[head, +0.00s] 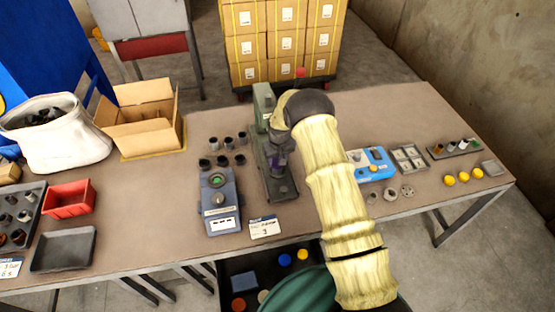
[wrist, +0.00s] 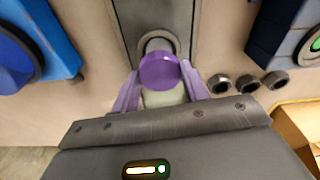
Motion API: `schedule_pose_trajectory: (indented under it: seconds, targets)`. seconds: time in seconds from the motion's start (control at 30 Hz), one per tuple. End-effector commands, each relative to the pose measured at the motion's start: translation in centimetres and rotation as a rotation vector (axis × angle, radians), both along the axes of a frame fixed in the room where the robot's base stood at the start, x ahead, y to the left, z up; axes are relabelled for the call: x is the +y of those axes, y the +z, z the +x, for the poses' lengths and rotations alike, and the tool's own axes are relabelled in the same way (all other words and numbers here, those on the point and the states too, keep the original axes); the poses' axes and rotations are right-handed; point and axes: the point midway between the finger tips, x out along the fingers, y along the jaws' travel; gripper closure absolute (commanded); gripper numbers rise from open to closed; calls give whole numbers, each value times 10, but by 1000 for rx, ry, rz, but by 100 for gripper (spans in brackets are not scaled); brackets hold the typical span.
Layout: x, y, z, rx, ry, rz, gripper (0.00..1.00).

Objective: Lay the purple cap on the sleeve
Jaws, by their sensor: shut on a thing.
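The purple cap (wrist: 160,72) is a round disc between the lilac fingers of my gripper (wrist: 161,78) in the wrist view; the gripper is shut on it. Just beyond the cap, a grey ring with a dark opening, seemingly the sleeve (wrist: 158,43), stands on the grey base of the press. The cap overlaps the ring's near edge in this view; I cannot tell whether they touch. In the head view my gripper (head: 279,155) is at the green press (head: 264,108), low over its base. The arm and fingers hide the cap and sleeve there.
A blue-grey box with a green button (head: 217,200) stands left of the press, with several dark cups (head: 227,143) behind it. A blue device (head: 371,165) and loose rings (head: 390,194) lie to the right. A cardboard box (head: 142,118) is farther left.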

Motion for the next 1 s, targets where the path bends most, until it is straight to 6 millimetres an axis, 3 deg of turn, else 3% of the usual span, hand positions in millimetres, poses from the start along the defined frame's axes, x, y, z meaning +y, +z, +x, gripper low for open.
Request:
schedule_pose_trajectory:
  seconds: [1.0]
  targets:
    - [0, -6, 0, 0, 0, 0, 76]
